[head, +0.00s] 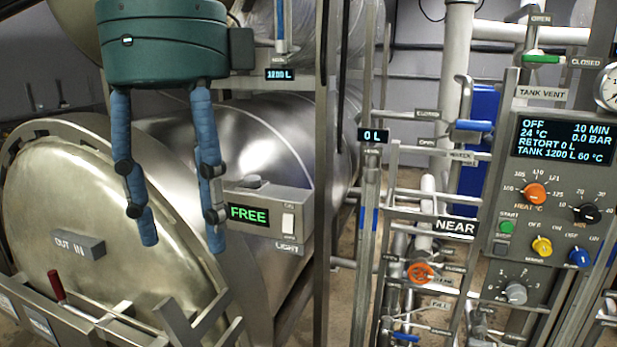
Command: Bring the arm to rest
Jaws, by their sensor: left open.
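My left gripper (182,242) hangs at the upper left in the head view, its teal body at the top and two blue-wrapped fingers pointing down. It is open, with a clear gap and nothing between the fingers. It is in front of the steel retort (255,140) and its round door (100,210), which partly show behind it. Whether a finger touches anything cannot be told. My right gripper is not in view.
A light switch box (290,207) reading FREE is just right of the fingers. A red-handled lever (57,287) is at lower left. At right are a control panel (545,200), an orange valve wheel (420,273) and a blue-handled valve (473,126). Steel posts (321,180) stand between.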

